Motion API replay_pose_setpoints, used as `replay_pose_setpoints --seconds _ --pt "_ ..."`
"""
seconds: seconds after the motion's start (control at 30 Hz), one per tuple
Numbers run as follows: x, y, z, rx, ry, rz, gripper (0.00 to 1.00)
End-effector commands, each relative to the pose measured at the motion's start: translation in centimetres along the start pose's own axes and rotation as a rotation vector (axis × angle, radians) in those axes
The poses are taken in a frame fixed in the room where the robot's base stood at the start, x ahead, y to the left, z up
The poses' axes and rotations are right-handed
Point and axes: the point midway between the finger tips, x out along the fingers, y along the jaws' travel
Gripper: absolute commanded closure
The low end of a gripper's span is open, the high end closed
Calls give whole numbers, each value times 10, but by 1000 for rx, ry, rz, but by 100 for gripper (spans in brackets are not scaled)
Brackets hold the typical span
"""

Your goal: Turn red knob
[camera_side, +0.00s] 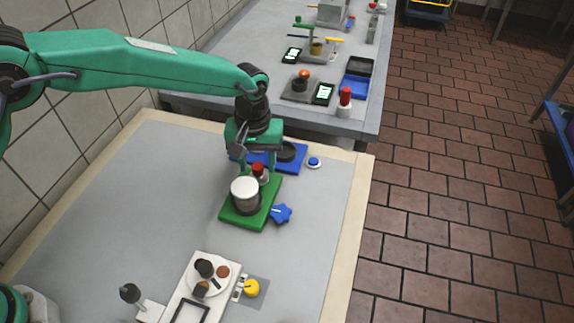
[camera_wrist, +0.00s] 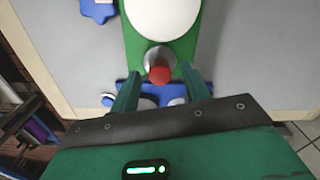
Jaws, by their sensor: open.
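The red knob (camera_side: 258,168) sits on a grey cylinder at the back end of a green base (camera_side: 240,216). It also shows in the wrist view (camera_wrist: 160,75). A white-topped round container (camera_side: 245,190) stands on the same base, in front of the knob. A blue star-shaped handle (camera_side: 281,213) is at the base's right side. My gripper (camera_side: 257,164) points down over the knob. In the wrist view its fingers (camera_wrist: 160,76) are apart, one on each side of the knob, with gaps visible. I cannot tell how far down the fingers reach.
A blue base (camera_side: 291,168) with a dark round part (camera_side: 287,151) lies just behind, with a blue button (camera_side: 314,162) at its right. The table's left area is clear.

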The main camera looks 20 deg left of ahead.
Motion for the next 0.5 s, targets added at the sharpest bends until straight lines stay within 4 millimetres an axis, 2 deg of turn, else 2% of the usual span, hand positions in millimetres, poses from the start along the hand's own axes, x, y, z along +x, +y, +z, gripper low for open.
replay_pose_setpoints --seconds 0.27,0.5 --pt "-21 0 0 0 2 2 54" --pt "-52 0 0 0 2 2 54"
